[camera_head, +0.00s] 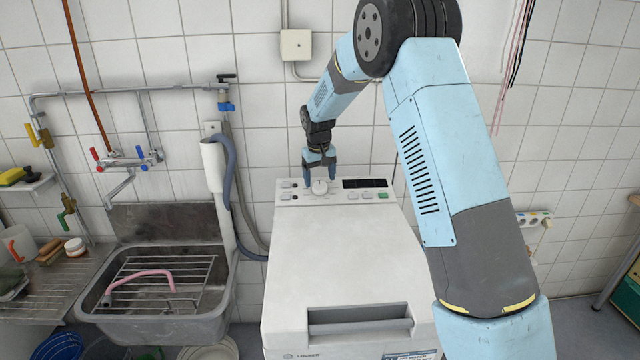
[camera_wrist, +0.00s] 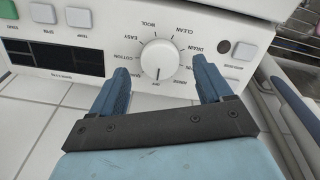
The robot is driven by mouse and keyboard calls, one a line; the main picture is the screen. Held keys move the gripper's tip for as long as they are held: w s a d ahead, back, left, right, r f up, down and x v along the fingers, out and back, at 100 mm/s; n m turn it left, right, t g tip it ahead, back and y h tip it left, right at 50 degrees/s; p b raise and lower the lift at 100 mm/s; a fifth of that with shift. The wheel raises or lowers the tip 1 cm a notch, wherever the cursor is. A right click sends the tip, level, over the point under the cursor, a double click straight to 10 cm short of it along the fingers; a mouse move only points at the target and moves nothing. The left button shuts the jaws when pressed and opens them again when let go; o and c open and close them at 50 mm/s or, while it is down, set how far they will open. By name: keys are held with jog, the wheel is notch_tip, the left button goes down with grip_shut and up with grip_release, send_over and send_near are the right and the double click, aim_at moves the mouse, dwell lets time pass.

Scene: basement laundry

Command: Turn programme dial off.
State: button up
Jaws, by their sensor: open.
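The programme dial (camera_wrist: 161,58) is a round white knob on the washing machine's control panel. Printed programme names ring it in the wrist view, and a thin dark line on its lower part points towards the label that appears to read OFF. My gripper (camera_wrist: 161,72) is open, with one blue finger on each side of the dial and a visible gap to it on both sides. In the head view the dial (camera_head: 320,187) sits on the panel at the machine's back, with my gripper (camera_head: 320,176) pointing down at it. Contact cannot be seen.
The white top-panel washing machine (camera_head: 345,250) stands against the tiled wall. Its panel also has a dark display (camera_wrist: 50,57) and several buttons. A metal sink (camera_head: 160,322) with a rack and pink hose is on the left. A grey drain hose (camera_head: 232,175) hangs beside the machine.

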notch_tip(320, 180, up, 10)
jog(key=s, duration=0.2)
jog(key=shift+a+r, duration=0.2)
jog(key=shift+r, duration=0.05)
jog(key=s+d+r+m+t, duration=0.1)
jog(key=s+d+r, duration=0.55)
jog(key=s, duration=0.45)
jog(key=s+d+r+m+t, duration=0.1)
jog(key=s+d+r, duration=0.55)
jog(key=s, duration=0.35)
jog(key=s+d+f+m, duration=0.1)
jog(key=s+d, duration=0.1)
jog(key=s, duration=1)
jog(key=s+d+f+m+t, duration=0.1)
jog(key=s+d, duration=0.2)
jog(key=s, duration=0.9)
jog(key=shift+s+d+f, duration=0.15)
jog(key=shift+d+f, duration=0.15)
